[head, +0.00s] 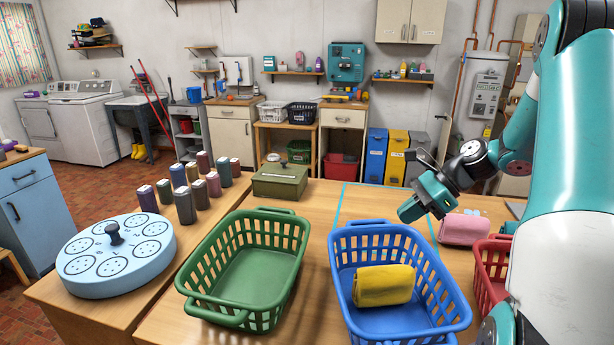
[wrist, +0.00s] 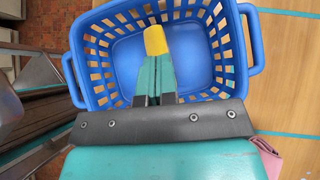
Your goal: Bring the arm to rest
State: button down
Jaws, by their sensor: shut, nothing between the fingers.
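My arm reaches in from the right in the head view. My gripper (head: 412,208) is above the back right part of the blue basket (head: 452,300), pointing down and apart from it. In the wrist view the fingers of my gripper (wrist: 155,62) are together and empty, over the blue basket (wrist: 84,47). A rolled yellow towel (head: 384,285) lies in the blue basket; in the wrist view only part of the yellow towel (wrist: 155,40) shows beyond the fingertips.
A pink rolled towel (head: 464,229) lies behind a red basket (head: 482,283), partly hidden by my arm. An empty green basket (head: 250,280), an olive box (head: 280,182), several spools (head: 185,207) and a round pale-blue holder (head: 118,275) stand to the left.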

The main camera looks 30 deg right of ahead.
jog(key=a+r+n+g+h, duration=0.1)
jog(key=a+r+n+g, duration=0.15)
jog(key=a+n, duration=0.5)
jog(key=a+r+n+g, duration=0.1)
jog(key=a+r+n, duration=0.35)
jog(key=a, duration=0.65)
jog(key=s+a+r+n+g+h, duration=0.1)
jog(key=s+a+r+n+h, duration=0.1)
jog(key=s+a+n, duration=1.3)
jog(key=s+n, duration=0.1)
jog(key=n, duration=0.3)
jog(key=shift+a+r+h, duration=0.15)
jog(key=shift+r+h, duration=0.05)
jog(key=shift+h, duration=0.1)
